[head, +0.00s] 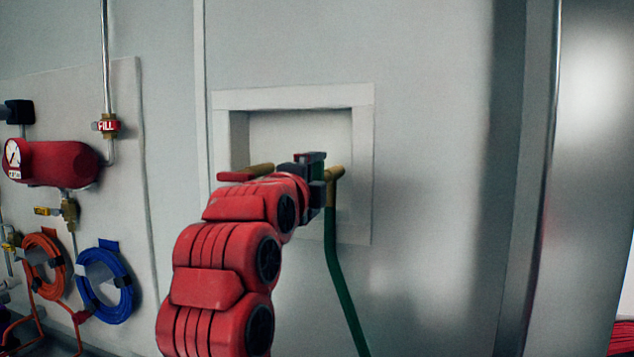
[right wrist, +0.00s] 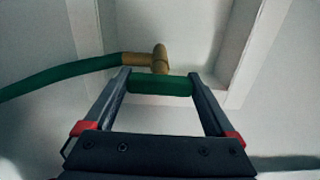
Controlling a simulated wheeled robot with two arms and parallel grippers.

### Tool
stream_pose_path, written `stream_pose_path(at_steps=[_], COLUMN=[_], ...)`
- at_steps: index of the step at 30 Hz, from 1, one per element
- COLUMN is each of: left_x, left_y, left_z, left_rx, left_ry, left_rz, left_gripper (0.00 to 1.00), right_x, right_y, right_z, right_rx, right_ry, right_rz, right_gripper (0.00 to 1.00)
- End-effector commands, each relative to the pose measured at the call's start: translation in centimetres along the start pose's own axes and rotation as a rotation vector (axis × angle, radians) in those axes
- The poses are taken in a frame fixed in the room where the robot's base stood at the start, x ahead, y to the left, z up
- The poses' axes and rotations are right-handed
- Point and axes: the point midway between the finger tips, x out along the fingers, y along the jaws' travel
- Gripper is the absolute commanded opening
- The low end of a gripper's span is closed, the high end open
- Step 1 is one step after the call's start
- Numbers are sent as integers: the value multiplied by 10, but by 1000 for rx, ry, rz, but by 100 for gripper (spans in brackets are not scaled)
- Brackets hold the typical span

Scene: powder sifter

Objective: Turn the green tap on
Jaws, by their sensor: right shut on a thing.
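The green tap's handle (right wrist: 160,85) is a short green bar below a brass spout (right wrist: 160,58) in the right wrist view. My right gripper (right wrist: 160,84) is shut on this handle, one finger at each end. In the head view my right gripper (head: 316,178) is at the wall recess and hides the green handle. The brass outlet (head: 335,174) shows just right of it, with a green hose (head: 338,275) hanging down. The hose also runs left in the right wrist view (right wrist: 60,78). My left gripper is not in view.
A red-handled tap (head: 237,176) with a brass pipe sits left of my gripper in the same recess (head: 290,97). Farther left are a red tank (head: 62,163), a FILL valve (head: 107,126), an orange hose coil (head: 43,262) and a blue one (head: 103,284). The wall at right is bare.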

Motion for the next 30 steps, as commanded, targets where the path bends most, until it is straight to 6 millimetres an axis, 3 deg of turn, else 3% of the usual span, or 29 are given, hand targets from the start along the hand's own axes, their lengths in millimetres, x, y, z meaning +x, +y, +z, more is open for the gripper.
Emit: stream_pose_path(at_steps=[7, 8, 9, 20, 23, 30], left_x=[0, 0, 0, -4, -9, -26], left_y=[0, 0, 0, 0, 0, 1], left_z=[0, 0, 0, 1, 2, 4], left_rx=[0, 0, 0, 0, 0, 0], left_ry=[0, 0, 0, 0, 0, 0], left_rz=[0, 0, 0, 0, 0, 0], left_gripper=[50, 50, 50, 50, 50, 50], right_x=[0, 0, 0, -8, -24, -87], right_y=[2, 2, 2, 2, 3, 4], right_z=[0, 0, 0, 1, 1, 2], right_rx=[-1, -1, -1, -2, 0, 3], right_ry=[1, 1, 1, -1, -2, -7], right_rz=[4, 4, 4, 1, 1, 0], right_gripper=[34, 94, 100, 100, 100, 100])
